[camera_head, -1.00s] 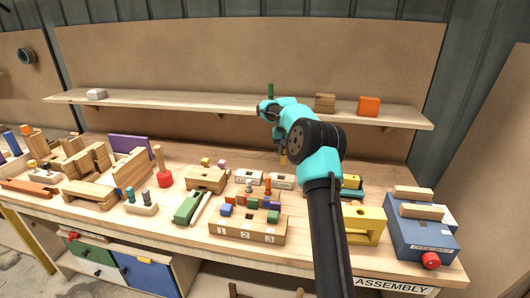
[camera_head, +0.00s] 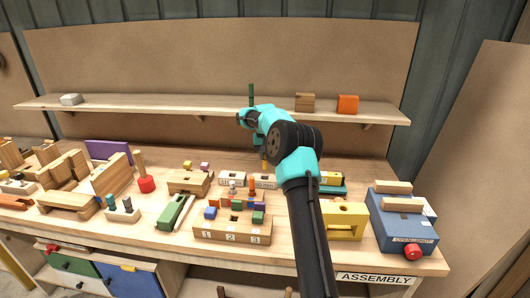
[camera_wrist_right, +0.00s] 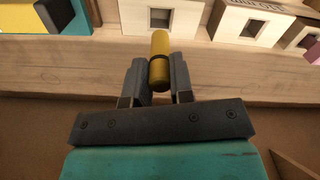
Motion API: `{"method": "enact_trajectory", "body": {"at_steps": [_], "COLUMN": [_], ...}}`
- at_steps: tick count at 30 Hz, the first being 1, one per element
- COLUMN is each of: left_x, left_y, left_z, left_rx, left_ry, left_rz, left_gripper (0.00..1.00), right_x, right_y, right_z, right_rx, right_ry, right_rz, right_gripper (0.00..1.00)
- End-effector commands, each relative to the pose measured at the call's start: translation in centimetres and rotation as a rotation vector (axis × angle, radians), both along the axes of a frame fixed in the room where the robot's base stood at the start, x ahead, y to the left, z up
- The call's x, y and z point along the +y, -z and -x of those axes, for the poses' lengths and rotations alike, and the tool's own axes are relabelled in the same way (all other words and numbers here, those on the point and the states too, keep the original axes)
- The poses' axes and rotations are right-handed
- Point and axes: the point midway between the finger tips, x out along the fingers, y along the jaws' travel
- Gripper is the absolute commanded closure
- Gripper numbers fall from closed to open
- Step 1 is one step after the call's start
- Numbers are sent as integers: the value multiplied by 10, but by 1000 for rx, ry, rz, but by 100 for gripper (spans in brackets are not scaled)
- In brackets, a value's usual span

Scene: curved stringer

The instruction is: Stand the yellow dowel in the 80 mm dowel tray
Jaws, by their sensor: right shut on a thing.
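The yellow dowel (camera_wrist_right: 159,58) is between the fingers of my right gripper (camera_wrist_right: 158,74), which is shut on it. In the head view a bit of the yellow dowel (camera_head: 264,164) shows below my wrist, just behind the white-topped trays; my arm hides most of the gripper. Two small white-topped wooden trays, a left one (camera_head: 232,179) and a right one (camera_head: 264,181), sit on the bench. In the wrist view, trays with square dark openings (camera_wrist_right: 254,25) lie beyond the dowel, apart from it. My left gripper is not in view.
A shelf (camera_head: 200,107) runs along the back, with a green upright piece, a wooden block and an orange block (camera_head: 347,104). A numbered wooden block (camera_head: 232,231), a yellow block (camera_head: 345,222) and a blue box (camera_head: 402,228) stand nearer the front. The bench is crowded.

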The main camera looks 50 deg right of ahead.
Motion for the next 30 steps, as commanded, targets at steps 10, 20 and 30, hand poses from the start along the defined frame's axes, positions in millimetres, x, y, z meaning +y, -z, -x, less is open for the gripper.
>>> {"method": "enact_trajectory", "body": {"at_steps": [10, 20, 30], "left_x": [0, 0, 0], "left_y": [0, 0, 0], "left_z": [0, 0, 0], "left_rx": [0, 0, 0], "left_ry": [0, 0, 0], "left_rz": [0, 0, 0], "left_gripper": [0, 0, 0], "right_x": [0, 0, 0], "right_y": [26, 33, 33], "right_z": [0, 0, 0], "right_rx": [1, -1, 0], "right_ry": [1, 1, 1], "right_rz": [-1, 1, 0], "right_gripper": [100, 100, 100]}}
